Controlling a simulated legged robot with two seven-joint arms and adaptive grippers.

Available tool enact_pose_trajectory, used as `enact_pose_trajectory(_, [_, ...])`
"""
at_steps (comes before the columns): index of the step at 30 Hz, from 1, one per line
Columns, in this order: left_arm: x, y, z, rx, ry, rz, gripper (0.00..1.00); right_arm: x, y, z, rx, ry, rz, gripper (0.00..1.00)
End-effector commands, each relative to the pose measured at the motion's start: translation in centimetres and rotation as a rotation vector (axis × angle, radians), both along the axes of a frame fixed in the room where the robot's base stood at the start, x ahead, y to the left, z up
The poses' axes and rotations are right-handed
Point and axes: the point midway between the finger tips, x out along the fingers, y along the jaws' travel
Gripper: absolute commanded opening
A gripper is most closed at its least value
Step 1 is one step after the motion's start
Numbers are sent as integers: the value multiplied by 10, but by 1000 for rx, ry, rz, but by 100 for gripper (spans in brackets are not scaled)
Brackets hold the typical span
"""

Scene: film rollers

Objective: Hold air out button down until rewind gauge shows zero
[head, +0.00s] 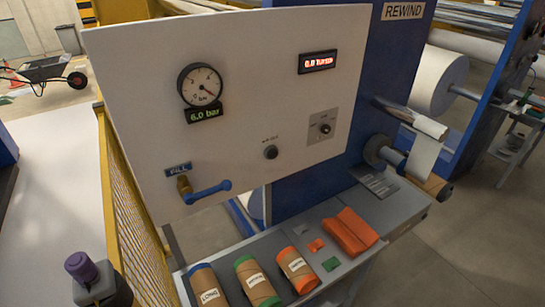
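The air out button (270,152) is a small dark round button low on the white panel (140,90), under a small label that looks like "AIR OUT". Nothing touches it. The round pressure gauge (201,85) is at the panel's upper middle. Its red needle points to the lower right, and the green readout (203,115) below it shows 6.0 bar. The "REWIND" sign (403,11) is on the blue machine frame to the right. Neither gripper is in view.
A blue-handled valve (205,192) under a "FILL" label sticks out of the panel. A red display (318,62) and a knob (322,127) are right of the gauge. A yellow mesh guard (132,220) stands left.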

Motion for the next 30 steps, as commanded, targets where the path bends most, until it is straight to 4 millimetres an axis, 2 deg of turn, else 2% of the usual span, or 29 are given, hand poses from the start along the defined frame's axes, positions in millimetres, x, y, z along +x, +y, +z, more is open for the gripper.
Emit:
enact_pose_trajectory(1, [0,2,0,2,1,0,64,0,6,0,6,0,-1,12])
enact_pose_trajectory(3, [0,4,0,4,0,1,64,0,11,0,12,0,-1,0])
enact_pose_trajectory(8, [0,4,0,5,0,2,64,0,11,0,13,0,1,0])
enact_pose_trajectory(21, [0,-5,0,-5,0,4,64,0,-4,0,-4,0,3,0])
enact_pose_trajectory(30, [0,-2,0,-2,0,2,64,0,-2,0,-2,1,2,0])
